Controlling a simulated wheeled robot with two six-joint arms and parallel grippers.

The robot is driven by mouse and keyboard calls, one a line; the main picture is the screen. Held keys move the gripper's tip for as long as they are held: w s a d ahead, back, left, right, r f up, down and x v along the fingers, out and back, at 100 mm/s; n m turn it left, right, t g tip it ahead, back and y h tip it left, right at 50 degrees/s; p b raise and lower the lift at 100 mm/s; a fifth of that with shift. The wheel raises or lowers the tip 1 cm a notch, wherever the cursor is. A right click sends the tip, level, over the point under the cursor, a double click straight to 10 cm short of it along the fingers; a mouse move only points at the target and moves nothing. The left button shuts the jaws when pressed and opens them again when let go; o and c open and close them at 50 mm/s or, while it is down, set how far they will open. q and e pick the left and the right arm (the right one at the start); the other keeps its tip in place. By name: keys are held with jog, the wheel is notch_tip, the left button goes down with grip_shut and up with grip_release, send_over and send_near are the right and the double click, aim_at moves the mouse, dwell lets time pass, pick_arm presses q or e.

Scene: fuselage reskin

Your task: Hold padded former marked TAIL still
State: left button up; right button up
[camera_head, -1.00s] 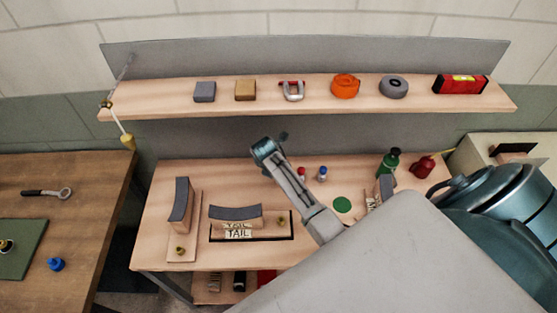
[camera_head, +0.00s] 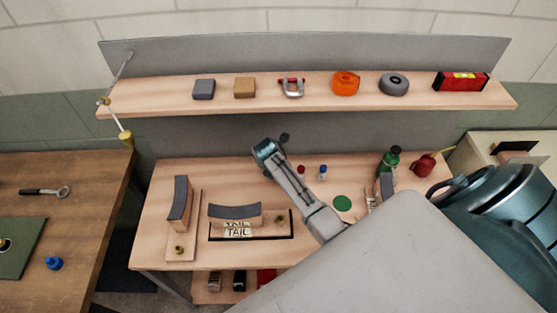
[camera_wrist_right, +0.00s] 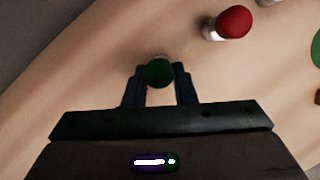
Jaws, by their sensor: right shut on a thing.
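The padded former marked TAIL (camera_head: 235,213) is a pale wooden block with a dark grey curved pad on top. It lies in a black-edged place on the middle workbench, with TAIL lettering at its front. No gripper touches it. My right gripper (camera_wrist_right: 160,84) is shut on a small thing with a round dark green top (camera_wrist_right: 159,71). In the head view my right arm reaches in from the right, its hand behind and to the right of the former, apart from it. The fingertips are hard to make out there. My left gripper is not in view.
Another padded former (camera_head: 180,203) stands on a board at left. Red-capped (camera_head: 301,170) and blue-capped (camera_head: 322,172) pots, a green disc (camera_head: 342,203), a green bottle (camera_head: 390,161) and a red can (camera_head: 423,166) are at right. A shelf (camera_head: 300,100) spans the back.

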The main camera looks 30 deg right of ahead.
jog(key=shift+r+p, duration=0.7)
jog(key=shift+r, duration=0.7)
jog(key=shift+r, duration=0.1)
jog(key=shift+r, duration=1.4)
jog(key=shift+s+f, duration=0.1)
